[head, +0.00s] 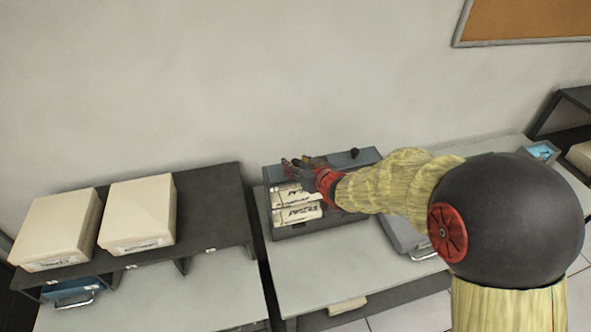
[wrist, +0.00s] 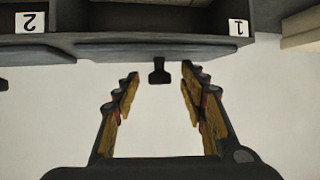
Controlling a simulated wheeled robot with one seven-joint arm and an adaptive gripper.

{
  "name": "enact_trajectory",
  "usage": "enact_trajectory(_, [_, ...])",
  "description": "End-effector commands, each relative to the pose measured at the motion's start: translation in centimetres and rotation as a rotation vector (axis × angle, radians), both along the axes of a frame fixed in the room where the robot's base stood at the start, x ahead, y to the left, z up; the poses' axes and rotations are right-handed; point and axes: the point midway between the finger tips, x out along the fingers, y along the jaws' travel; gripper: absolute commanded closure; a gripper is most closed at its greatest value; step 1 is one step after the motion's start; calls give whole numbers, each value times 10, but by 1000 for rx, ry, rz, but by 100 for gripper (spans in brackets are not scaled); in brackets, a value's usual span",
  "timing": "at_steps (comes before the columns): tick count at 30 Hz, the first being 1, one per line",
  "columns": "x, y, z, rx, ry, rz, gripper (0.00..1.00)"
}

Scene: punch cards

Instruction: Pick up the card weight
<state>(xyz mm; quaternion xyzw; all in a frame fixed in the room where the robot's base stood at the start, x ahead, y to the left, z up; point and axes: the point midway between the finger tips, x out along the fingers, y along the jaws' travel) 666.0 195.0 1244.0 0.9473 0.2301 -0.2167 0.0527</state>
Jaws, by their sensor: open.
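A small black knob-shaped piece, which looks like the card weight (head: 355,152), stands on the top edge of a grey card rack (head: 352,160). In the wrist view the card weight (wrist: 159,73) shows dark against the pale wall, at the edge of the rack. My gripper (head: 302,163) is over the left part of the rack in the head view, left of the card weight. In the wrist view my gripper (wrist: 159,78) is open, with one finger on each side of the card weight in the picture. I see no contact, and the depth between them is unclear.
Cards with printed labels (head: 297,214) lie in the rack's left section. The wrist view shows the rack's number labels (wrist: 30,22) upside down. Two cream boxes (head: 137,214) stand on a dark shelf to the left. The wall (head: 250,80) is close behind the rack.

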Motion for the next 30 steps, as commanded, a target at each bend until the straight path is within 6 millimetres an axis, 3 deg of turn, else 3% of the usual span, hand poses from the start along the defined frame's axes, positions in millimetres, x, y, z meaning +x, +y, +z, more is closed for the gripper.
enact_trajectory(5, [0,0,0,0,0,0,59])
enact_trajectory(26, [0,0,0,0,0,0,98])
enact_trajectory(30, [0,-1,0,0,0,-1,100])
